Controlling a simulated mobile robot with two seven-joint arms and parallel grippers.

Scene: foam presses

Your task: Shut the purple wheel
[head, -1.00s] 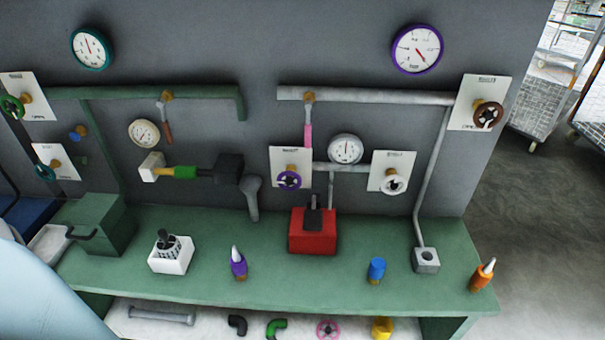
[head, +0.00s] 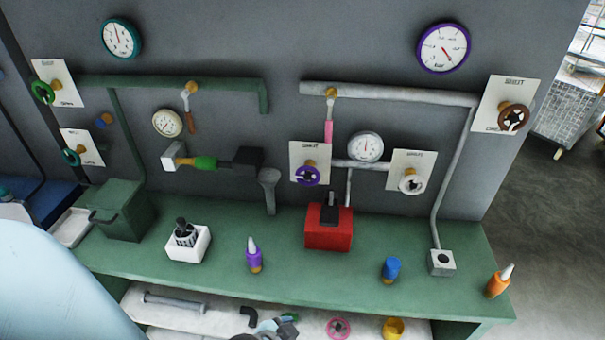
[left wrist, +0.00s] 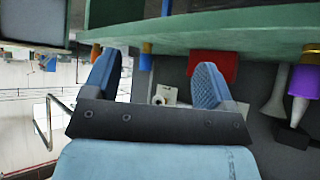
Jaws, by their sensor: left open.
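The purple wheel (head: 307,175) is mounted on a white plate (head: 304,150) on the grey wall, above the red box (head: 329,228). My left gripper (head: 280,328) shows at the bottom edge of the head view, low in front of the bench's lower shelf and well apart from the wheel. In the left wrist view its two blue fingers (left wrist: 158,85) are spread open with nothing held between them. The purple wheel cannot be made out in the left wrist view. My right gripper is in neither view.
A green bench (head: 350,274) stands below the wall. It carries a purple bottle (head: 254,257), a blue-capped item (head: 390,269), an orange bottle (head: 498,282) and a white holder (head: 188,244). A white wheel (head: 411,183) and brown wheel (head: 513,117) are to the right.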

